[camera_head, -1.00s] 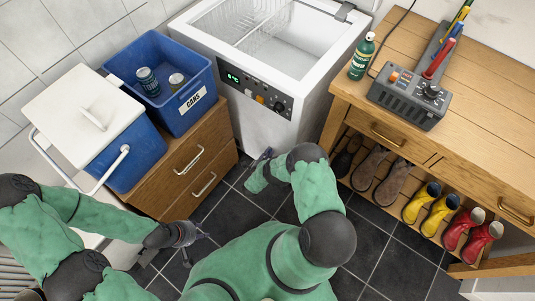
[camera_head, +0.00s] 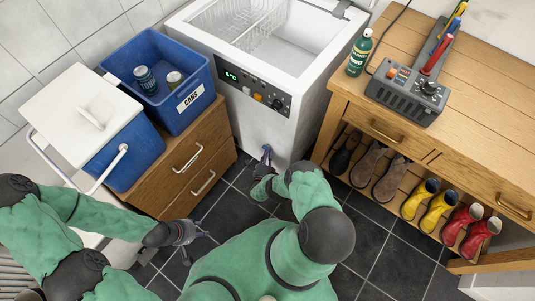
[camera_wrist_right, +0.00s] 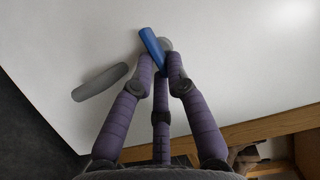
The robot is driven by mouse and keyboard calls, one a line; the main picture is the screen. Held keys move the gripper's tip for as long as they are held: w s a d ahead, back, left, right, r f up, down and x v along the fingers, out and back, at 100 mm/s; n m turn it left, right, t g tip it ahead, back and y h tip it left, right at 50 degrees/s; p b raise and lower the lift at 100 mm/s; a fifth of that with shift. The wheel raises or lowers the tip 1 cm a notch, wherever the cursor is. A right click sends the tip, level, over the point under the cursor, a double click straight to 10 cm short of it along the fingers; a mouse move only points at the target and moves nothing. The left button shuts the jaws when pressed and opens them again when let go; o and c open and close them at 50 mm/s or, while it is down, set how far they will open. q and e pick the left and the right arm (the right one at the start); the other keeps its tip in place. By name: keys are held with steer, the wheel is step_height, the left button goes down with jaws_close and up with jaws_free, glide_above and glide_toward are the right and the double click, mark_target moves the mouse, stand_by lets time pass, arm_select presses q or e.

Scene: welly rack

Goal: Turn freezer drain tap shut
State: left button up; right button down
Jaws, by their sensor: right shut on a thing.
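The white chest freezer (camera_head: 262,124) stands at the back with its lid open. In the right wrist view a blue tap lever (camera_wrist_right: 152,46) stands out from the white freezer front, tilted up to the left, with a grey round piece (camera_wrist_right: 167,44) behind it. My right gripper (camera_wrist_right: 160,62) is shut on the lever's lower part; its purple fingers hide that end. In the head view the right gripper (camera_head: 266,154) is low at the freezer front. My left gripper (camera_head: 196,236) is open and empty above the floor, by the wooden drawers (camera_head: 190,160).
A grey rounded bar (camera_wrist_right: 100,82) sits on the freezer front left of the tap. A blue cans bin (camera_head: 190,98) stands on the drawers. The wooden bench (camera_head: 480,100) on the right has boots on its low shelf. Dark floor tiles (camera_head: 370,240) are clear between.

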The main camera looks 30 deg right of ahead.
steer(key=shift+f+m, duration=0.1)
steer(key=shift+m, duration=0.3)
steer(key=c, duration=1.2)
jaws_free()
steer(key=shift+a, duration=0.1)
steer(key=v, duration=1.2)
steer(key=shift+f, duration=0.15)
steer(key=shift+w, duration=0.1)
